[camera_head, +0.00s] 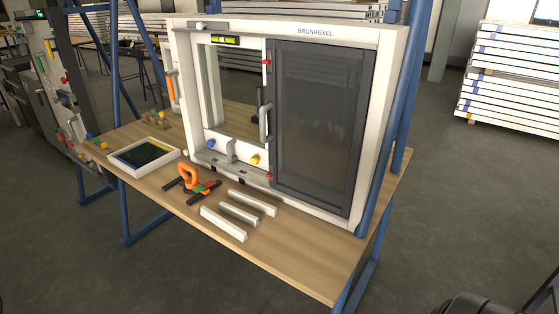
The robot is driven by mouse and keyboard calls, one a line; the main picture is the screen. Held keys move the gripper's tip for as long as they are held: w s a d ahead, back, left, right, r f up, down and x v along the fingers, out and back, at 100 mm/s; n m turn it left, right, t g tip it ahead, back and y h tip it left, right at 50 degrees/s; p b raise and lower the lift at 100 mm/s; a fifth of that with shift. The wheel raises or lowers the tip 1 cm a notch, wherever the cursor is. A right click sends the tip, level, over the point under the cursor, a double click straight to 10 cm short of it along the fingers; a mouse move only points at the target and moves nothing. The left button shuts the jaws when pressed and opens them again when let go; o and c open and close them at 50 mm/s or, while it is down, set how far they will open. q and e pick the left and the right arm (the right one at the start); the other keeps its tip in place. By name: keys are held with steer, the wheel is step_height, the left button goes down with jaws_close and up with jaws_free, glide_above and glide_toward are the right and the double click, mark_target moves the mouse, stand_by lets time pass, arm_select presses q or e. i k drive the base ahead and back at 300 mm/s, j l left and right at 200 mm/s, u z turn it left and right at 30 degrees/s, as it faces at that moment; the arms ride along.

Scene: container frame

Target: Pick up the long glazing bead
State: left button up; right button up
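Three white bars that look like glazing beads lie side by side on the wooden bench top (290,254), in front of the white window frame (383,118). They are the rear bead (252,203), the middle bead (239,214) and the front bead (223,224). The middle bead looks shortest. The rear and front beads look similar in length, and I cannot tell for certain which is longer. They lie apart, with narrow gaps between them. Neither of my grippers is in view.
An orange-handled tool (188,176) with dark bars lies left of the beads. A white-rimmed tray (143,157) is farther left. The window frame, with a dark panel (313,122), stands behind. Blue posts (387,135) flank the bench. The bench's right front is clear.

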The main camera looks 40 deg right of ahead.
mark_target(270, 211)
steer(key=i+j+z, duration=0.15)
steer(key=z, duration=0.35)
steer(key=i+j+z, duration=0.25)
steer(key=z, duration=0.2)
steer(key=i+j+z, duration=0.15)
steer(key=j+z, duration=0.2)
steer(key=z, duration=0.15)
steer(key=i+j+z, duration=0.1)
steer(key=j+z, duration=0.65)
steer(key=z, duration=0.2)
